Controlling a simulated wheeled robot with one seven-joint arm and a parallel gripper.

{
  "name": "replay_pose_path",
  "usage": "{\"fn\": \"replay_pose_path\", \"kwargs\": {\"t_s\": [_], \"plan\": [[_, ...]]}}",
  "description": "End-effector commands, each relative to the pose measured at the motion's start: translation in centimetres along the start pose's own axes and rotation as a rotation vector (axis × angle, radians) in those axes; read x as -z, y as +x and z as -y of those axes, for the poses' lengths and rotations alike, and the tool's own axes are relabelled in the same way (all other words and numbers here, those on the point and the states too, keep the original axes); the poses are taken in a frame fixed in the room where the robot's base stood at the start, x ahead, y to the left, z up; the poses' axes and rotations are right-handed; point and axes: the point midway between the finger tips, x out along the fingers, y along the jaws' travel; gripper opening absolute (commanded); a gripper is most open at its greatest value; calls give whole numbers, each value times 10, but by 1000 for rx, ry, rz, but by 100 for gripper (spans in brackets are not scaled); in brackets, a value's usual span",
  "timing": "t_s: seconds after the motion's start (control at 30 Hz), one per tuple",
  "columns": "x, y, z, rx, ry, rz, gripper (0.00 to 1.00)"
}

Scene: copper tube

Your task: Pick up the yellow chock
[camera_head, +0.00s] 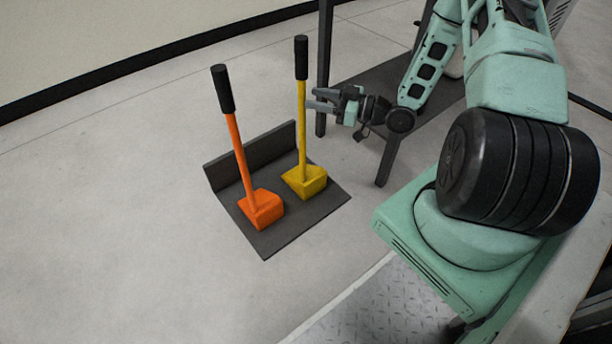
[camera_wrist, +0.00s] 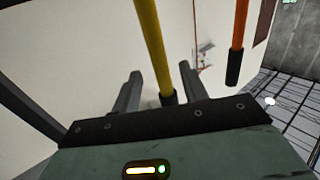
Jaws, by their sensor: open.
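The yellow chock (camera_head: 305,180) stands on a dark grey tray (camera_head: 285,239). Its yellow pole rises nearly upright to a black grip (camera_head: 301,57). My gripper (camera_head: 311,98) is open at the pole, a little below the grip. In the wrist view the yellow pole (camera_wrist: 153,45) runs between the two fingers of my gripper (camera_wrist: 160,72), with a gap visible on each side.
An orange chock (camera_head: 262,209) with a black grip stands left of the yellow one on the tray; its pole also shows in the wrist view (camera_wrist: 239,25). The tray has a raised back wall (camera_head: 250,158). Dark table legs (camera_head: 325,60) stand close behind my gripper. Floor to the left is clear.

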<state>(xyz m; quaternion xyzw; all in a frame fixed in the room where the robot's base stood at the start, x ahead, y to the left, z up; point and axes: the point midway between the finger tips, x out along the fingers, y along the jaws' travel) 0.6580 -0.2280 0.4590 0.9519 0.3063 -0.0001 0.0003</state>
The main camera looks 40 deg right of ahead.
Motion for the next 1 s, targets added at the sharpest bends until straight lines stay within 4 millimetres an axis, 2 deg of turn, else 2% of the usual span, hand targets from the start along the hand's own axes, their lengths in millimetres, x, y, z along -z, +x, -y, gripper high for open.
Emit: {"fn": "replay_pose_path", "kwargs": {"t_s": [0.3,0.6,0.63,0.77,1.0], "plan": [[2,43,0,2,-1,-2,43],[4,48,0,0,0,0,43],[4,48,0,0,0,0,38],[4,48,0,0,0,0,2],[4,48,0,0,1,0,0]]}}
